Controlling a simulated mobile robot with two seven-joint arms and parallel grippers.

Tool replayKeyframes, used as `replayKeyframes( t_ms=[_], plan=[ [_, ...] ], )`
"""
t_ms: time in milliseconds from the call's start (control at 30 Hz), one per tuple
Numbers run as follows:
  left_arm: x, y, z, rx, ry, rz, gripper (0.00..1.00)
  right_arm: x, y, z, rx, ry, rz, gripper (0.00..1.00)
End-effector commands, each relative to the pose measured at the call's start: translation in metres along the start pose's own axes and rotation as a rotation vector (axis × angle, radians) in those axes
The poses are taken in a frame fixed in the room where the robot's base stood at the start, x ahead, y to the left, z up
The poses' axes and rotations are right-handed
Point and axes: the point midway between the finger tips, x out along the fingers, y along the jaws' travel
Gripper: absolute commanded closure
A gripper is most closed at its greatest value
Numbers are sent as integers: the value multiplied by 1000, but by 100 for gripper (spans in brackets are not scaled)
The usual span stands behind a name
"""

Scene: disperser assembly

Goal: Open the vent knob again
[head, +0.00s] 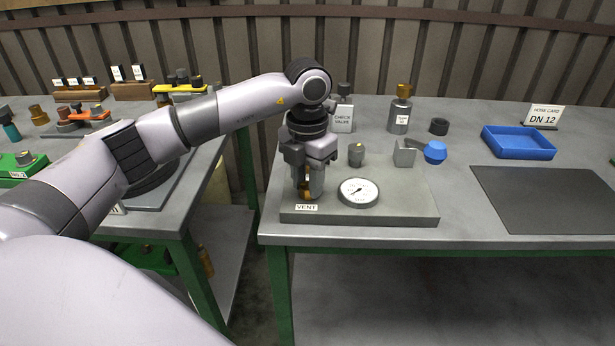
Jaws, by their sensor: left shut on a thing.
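My left gripper (309,190) points straight down over the left end of a grey block on the right-hand table. It is shut on the vent knob, which is mostly hidden between the fingers; a brass-coloured part (307,184) shows there. The VENT label (307,208) lies just in front of it on the block (400,212). A round white pressure gauge (358,192) sits on the block to the right of the gripper. I cannot tell how far the knob is turned. My right gripper is not in view.
Behind the block stand a CHECK VALVE card (343,118) and a grey cylinder with a brass top (399,112). A blue-handled valve (434,152) and a grey bracket (404,153) are near the gauge. A blue tray (518,153) and a dark mat (545,200) lie right.

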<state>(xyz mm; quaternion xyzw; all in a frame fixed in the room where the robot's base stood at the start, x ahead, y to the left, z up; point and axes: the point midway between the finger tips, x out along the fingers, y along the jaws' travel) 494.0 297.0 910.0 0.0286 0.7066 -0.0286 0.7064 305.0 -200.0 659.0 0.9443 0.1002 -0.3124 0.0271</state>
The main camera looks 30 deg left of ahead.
Motion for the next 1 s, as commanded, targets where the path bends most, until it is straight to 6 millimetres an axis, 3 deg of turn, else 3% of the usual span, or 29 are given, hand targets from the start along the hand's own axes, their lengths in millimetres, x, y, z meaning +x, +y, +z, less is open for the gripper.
replayKeyframes(
  t_ms=[667,700,767,1000],
  plan=[
    [-1,0,0,-65,-2,0,99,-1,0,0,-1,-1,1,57],
    [-1,0,0,-65,-2,0,62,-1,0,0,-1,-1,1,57],
    [-1,0,0,-65,-2,0,43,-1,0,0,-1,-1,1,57],
    [0,0,0,-64,-1,0,43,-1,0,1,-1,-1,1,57]
  ],
)
